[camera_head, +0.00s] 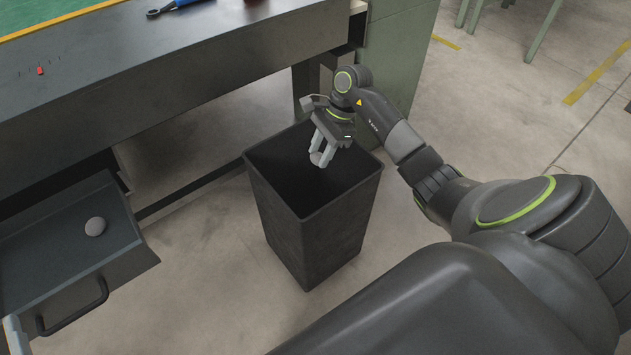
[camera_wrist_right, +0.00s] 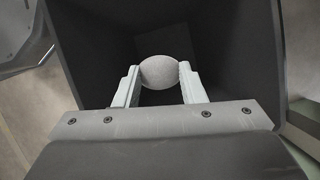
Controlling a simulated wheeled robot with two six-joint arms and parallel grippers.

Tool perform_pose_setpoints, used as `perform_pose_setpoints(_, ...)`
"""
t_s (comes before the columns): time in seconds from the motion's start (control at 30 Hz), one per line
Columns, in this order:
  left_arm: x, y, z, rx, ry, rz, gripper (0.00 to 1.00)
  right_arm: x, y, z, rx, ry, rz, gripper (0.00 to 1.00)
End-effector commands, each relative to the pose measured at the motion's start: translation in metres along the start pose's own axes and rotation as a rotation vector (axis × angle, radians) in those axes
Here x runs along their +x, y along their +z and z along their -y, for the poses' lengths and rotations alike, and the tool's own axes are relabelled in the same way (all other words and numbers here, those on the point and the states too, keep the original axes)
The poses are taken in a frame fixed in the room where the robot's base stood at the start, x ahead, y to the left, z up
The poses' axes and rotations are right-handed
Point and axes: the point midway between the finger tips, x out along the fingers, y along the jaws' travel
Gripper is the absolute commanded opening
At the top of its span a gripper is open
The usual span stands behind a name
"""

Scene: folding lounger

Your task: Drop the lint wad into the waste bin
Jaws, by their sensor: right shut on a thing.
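My right gripper (camera_head: 321,155) is shut on a grey, round lint wad (camera_head: 316,158). In the right wrist view the wad (camera_wrist_right: 159,72) sits between the two fingertips (camera_wrist_right: 158,78). The gripper points down over the mouth of the dark, square waste bin (camera_head: 318,240), with the fingers at about its opening. The bin's dark inside wall (camera_wrist_right: 85,60) surrounds the wad in the wrist view. At the lower left edge of the head view, a pale finger of my left gripper (camera_head: 14,334) just shows; its opening is cut off.
An open drawer (camera_head: 60,250) at the left holds another grey, round lump (camera_head: 95,226). The workbench (camera_head: 170,75) stands behind the bin, with a blue-handled tool (camera_head: 182,4) on top. Bare floor (camera_head: 215,260) lies around the bin.

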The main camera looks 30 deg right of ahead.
Motion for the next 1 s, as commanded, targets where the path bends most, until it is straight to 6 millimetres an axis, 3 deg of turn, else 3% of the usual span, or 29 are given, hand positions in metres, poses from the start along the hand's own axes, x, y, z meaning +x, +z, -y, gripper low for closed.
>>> perform_pose_setpoints(0.2, 0.001, -0.015, 0.000, 0.014, -0.001, -0.083, 0.33, 0.005, -0.002, 0.000, 0.000, 0.000, 0.001, 0.16)
perform_pose_setpoints(0.53, 0.001, -0.018, 0.000, 0.016, -0.001, -0.099, 0.33, 0.006, -0.002, 0.000, 0.000, 0.000, 0.000, 0.16)
perform_pose_setpoints(0.57, 0.001, -0.018, 0.000, 0.016, -0.001, -0.099, 0.33, 0.006, -0.002, 0.000, 0.000, 0.000, 0.000, 0.39)
perform_pose_setpoints(0.73, 0.001, -0.018, 0.000, 0.016, -0.001, -0.098, 0.33, 0.006, -0.002, 0.000, 0.000, 0.000, 0.000, 0.62)
perform_pose_setpoints(1.0, 0.001, -0.018, 0.000, 0.016, -0.001, -0.098, 0.33, 0.005, -0.002, 0.000, 0.000, 0.000, 0.000, 0.62)
